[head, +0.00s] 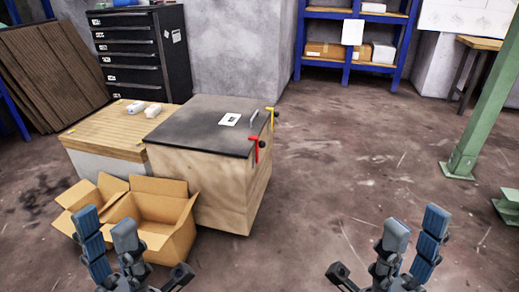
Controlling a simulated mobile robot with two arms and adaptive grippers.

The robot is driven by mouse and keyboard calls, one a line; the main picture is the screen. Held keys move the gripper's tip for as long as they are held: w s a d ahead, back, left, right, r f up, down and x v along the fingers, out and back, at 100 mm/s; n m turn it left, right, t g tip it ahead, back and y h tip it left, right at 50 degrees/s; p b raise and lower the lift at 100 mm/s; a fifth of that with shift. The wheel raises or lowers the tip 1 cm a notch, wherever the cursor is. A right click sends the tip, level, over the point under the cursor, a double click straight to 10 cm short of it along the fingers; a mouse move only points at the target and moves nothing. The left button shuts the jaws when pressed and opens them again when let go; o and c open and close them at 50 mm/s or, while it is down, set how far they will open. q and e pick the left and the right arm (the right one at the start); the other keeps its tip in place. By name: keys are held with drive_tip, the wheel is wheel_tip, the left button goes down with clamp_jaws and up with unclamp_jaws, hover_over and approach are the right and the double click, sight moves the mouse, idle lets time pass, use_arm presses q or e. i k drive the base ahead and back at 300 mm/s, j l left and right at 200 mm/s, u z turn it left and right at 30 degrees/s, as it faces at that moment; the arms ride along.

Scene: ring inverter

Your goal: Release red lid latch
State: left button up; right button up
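A wooden box (215,185) with a dark flat lid (190,128) stands left of centre. A red latch (256,148) sits at the lid's right edge, near the front corner. A yellow latch (271,117) sits farther back on the same edge. My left gripper (108,232) is at the bottom left, in front of the cardboard box, with its fingers apart and nothing held. My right gripper (412,235) is at the bottom right over bare floor, fingers apart and empty. Both grippers are well away from the red latch.
An open cardboard box (170,215) stands against the wooden box's front left. A lower wood-topped box (100,135) adjoins it on the left. A black drawer cabinet (140,55) and blue shelving (350,55) stand behind. A green post (480,110) is at right. The central floor is clear.

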sight(262, 144)
drive_tip(key=i+j+z, duration=0.5)
drive_tip(key=i+j, duration=0.25)
drive_tip(key=i+j+z, duration=0.55)
drive_tip(key=j, duration=0.45)
